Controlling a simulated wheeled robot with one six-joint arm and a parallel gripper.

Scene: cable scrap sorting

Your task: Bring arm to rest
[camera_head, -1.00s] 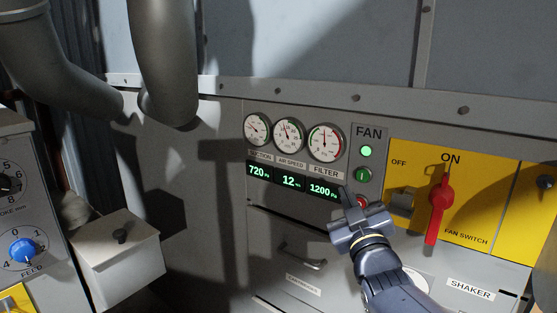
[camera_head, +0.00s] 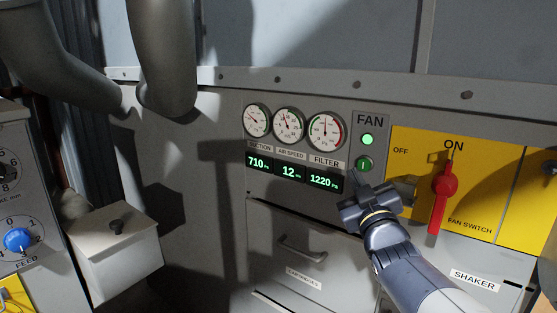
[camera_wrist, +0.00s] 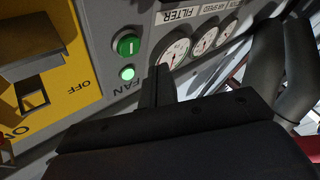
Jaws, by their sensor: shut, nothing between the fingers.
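My gripper (camera_head: 358,185) is shut and empty in front of the grey control panel, just below the green FAN push button (camera_head: 364,164). In the wrist view my gripper (camera_wrist: 158,82) points toward the panel, and the green button (camera_wrist: 127,45) is to its left. I cannot tell whether the fingertips touch the panel. The green FAN lamp (camera_head: 368,140) is lit. The red fan switch (camera_head: 441,198) has its handle hanging down below the ON label on the yellow plate (camera_head: 478,178). The area directly behind my gripper is hidden.
Dials (camera_head: 289,125) and green displays (camera_head: 291,172) reading 710, 12 and 1220 are left of my gripper. A drawer handle (camera_head: 302,250) sticks out below. A grey lidded box (camera_head: 112,250), a blue FEED knob (camera_head: 18,239) and large pipes (camera_head: 163,60) are at left.

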